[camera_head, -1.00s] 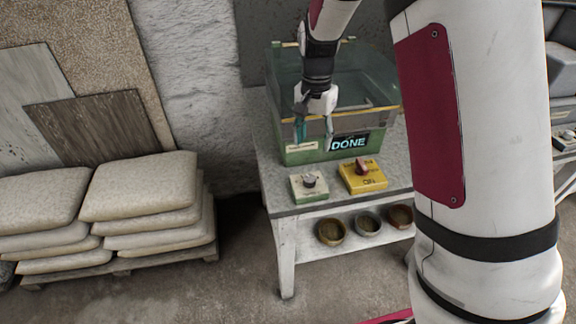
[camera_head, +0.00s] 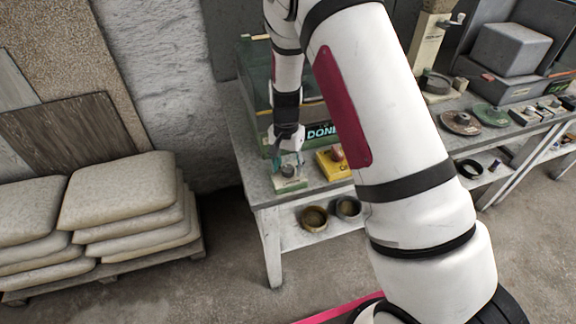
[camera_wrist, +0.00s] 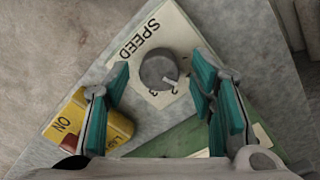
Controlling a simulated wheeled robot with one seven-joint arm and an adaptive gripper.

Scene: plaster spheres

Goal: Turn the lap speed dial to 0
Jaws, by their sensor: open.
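The lap speed dial (camera_wrist: 158,72) is a round dark grey knob on a pale plate (camera_wrist: 182,28) marked SPEED. Its white pointer mark faces the lower right in the wrist view, beside small numerals, of which 2 and 3 seem readable; no 0 can be made out. In the head view the dial (camera_head: 289,171) sits on a small green-sided box at the table's front left. My gripper (camera_head: 288,160) points down over this box. In the wrist view its teal fingers are open, one on each side of the dial, with gaps between them and the knob.
A yellow switch box (camera_head: 331,167) with a red knob stands right of the dial box; ON shows in the wrist view (camera_wrist: 72,122). A green glass-walled tank with a DONE sign (camera_head: 320,131) stands behind. Bowls (camera_head: 314,218) sit on the lower shelf. Stacked sacks (camera_head: 120,190) stand left.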

